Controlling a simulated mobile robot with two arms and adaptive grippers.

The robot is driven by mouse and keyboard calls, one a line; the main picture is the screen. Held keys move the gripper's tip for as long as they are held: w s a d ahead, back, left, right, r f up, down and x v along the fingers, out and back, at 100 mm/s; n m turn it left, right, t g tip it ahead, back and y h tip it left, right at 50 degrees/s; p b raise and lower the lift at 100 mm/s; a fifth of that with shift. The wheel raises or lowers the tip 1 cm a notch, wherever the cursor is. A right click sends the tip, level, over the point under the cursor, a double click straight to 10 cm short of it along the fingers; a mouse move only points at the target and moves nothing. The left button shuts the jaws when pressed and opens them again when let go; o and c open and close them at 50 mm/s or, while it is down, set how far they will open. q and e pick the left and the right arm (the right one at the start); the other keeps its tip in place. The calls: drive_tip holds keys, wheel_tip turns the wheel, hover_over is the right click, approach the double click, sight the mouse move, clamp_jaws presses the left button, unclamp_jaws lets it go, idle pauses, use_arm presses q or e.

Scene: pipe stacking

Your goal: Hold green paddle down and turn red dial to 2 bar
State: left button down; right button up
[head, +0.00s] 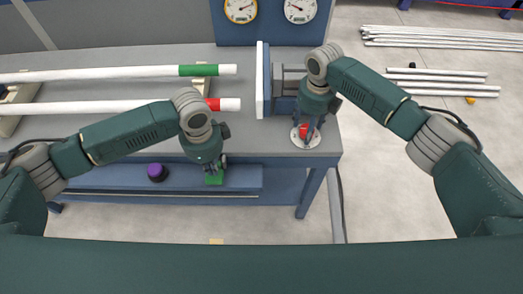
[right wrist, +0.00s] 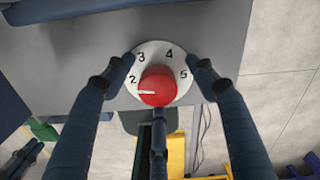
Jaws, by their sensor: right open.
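The red dial (head: 304,131) sits on a white numbered plate (head: 297,142) at the table's front right corner. In the right wrist view the dial (right wrist: 160,84) has a white pointer mark directed left, just below the 2. My right gripper (head: 309,126) is above it; its open fingers (right wrist: 160,85) spread around the dial, with no clear grip on it. The green paddle (head: 214,179) is at the front bench edge. My left gripper (head: 214,166) is right over the paddle and seems to touch it; its fingers are too small to read.
Two gauges, one yellow-rimmed (head: 240,8) and one white (head: 300,9), hang on the back panel. A purple knob (head: 157,172) is left of the paddle. Loose pipes (head: 440,38) lie on the floor.

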drive_tip(key=shift+s+a+r, duration=0.1)
drive_tip(key=shift+s+r, duration=0.05)
drive_tip(key=shift+s, duration=0.05)
drive_tip(key=shift+w+r, duration=0.1)
drive_tip(key=shift+r, duration=1.8)
drive_tip(key=m, duration=0.5)
drive_tip(key=shift+m, duration=0.3)
drive_tip(key=m, duration=0.4)
drive_tip(key=shift+m, duration=0.4)
drive_tip(key=shift+f, duration=0.1)
drive_tip(key=shift+s+a+f, duration=0.1)
drive_tip(key=shift+s+f, duration=0.05)
drive_tip(key=shift+f, duration=0.8)
drive_tip(key=shift+s+f, duration=0.15)
drive_tip(key=shift+f, duration=0.8)
